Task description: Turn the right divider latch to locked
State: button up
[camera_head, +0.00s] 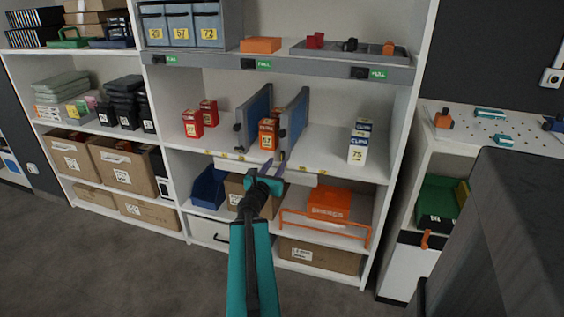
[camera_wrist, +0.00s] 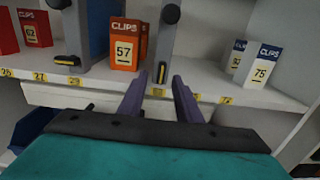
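Two blue-grey dividers stand on the middle shelf: the left divider (camera_head: 258,113) and the right divider (camera_head: 294,121). In the wrist view, the right divider (camera_wrist: 193,35) has a dark latch with an upright yellow stripe (camera_wrist: 160,73) at its front foot and a dark round knob (camera_wrist: 170,14) above it. The left divider's latch (camera_wrist: 67,48) shows a yellow stripe lying closer to flat. My gripper (camera_head: 272,165) is in front of the shelf edge, below the right divider. In the wrist view its purple fingers (camera_wrist: 158,101) are apart and empty, the right latch showing between and beyond them.
An orange CLIPS carton (camera_wrist: 124,47) marked 57 stands between the dividers. Red cartons (camera_head: 193,124) stand to the left and white-blue cartons (camera_head: 358,143) to the right. Yellow number labels (camera_wrist: 75,81) line the shelf edge. An orange wire rack (camera_head: 325,223) is below.

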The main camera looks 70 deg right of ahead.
aim_at(281, 157)
jog(key=shift+s+d+f+b, duration=0.2)
jog(key=shift+d+b, duration=0.25)
jog(key=shift+b, duration=1.7)
jog(key=d+b, duration=0.1)
jog(key=b, duration=0.3)
jog(key=shift+w+d+r, duration=0.1)
jog(key=shift+d+r, duration=0.2)
jog(key=shift+d, duration=0.2)
jog(key=shift+w+d, duration=0.1)
jog(key=shift+d, duration=0.85)
